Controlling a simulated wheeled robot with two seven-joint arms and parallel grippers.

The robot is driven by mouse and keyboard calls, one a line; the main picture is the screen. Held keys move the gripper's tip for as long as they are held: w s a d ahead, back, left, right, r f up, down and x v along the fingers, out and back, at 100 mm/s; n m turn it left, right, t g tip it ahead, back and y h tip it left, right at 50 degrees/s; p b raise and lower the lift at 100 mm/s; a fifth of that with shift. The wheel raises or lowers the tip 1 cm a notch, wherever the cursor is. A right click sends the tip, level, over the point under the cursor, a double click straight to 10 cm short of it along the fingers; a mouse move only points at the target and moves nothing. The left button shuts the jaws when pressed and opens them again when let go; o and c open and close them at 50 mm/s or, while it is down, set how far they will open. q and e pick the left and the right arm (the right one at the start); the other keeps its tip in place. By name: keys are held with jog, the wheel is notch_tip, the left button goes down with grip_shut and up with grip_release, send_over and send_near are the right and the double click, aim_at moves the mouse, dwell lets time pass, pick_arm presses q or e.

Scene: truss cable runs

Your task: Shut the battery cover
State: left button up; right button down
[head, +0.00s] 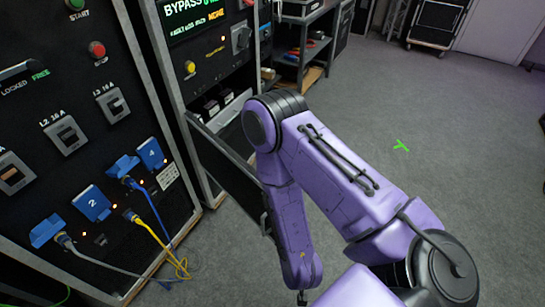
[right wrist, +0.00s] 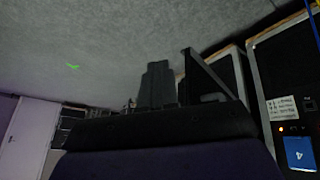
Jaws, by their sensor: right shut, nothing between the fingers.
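The battery cover (head: 222,158) is a dark flat panel on the lower part of the second rack in the head view. It stands open, swung out from the bay, where dark battery blocks (head: 213,106) show. My purple right arm passes in front of the cover's right end and hides part of it. My right gripper (head: 302,297) is at the bottom edge of the head view, mostly cut off. In the right wrist view its dark fingers (right wrist: 159,84) are together and empty. A thin dark bar beside them may be the cover's edge; contact is unclear. My left gripper is not in view.
A near rack (head: 60,120) at left carries switches and blue plugs (head: 93,203). Yellow and blue cables (head: 160,238) hang from it to the floor. A grey shelf cart (head: 310,55) stands behind. Open grey floor (head: 440,110) lies to the right, with a green mark (head: 401,146).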

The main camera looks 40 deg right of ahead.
jog(key=w+a+r+n+h+p, duration=0.1)
jog(key=w+a+r+n+p, duration=0.3)
jog(key=r, duration=0.6)
jog(key=w+a+r+n+p, duration=0.1)
jog(key=w+a+r+p, duration=0.1)
jog(key=w+a+r, duration=0.6)
send_near(264, 205)
notch_tip(264, 205, down, 5)
jog(key=a, duration=0.2)
jog(key=d, duration=0.1)
jog(key=w+d+p, duration=0.1)
jog(key=d, duration=0.1)
jog(key=shift+w+d+r+t, duration=0.2)
jog(key=shift+d+r+t, duration=0.1)
jog(key=shift+t, duration=0.1)
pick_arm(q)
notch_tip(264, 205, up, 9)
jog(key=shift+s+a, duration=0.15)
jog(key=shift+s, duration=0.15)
pick_arm(e)
jog(key=shift+f, duration=0.1)
jog(key=shift+d, duration=0.1)
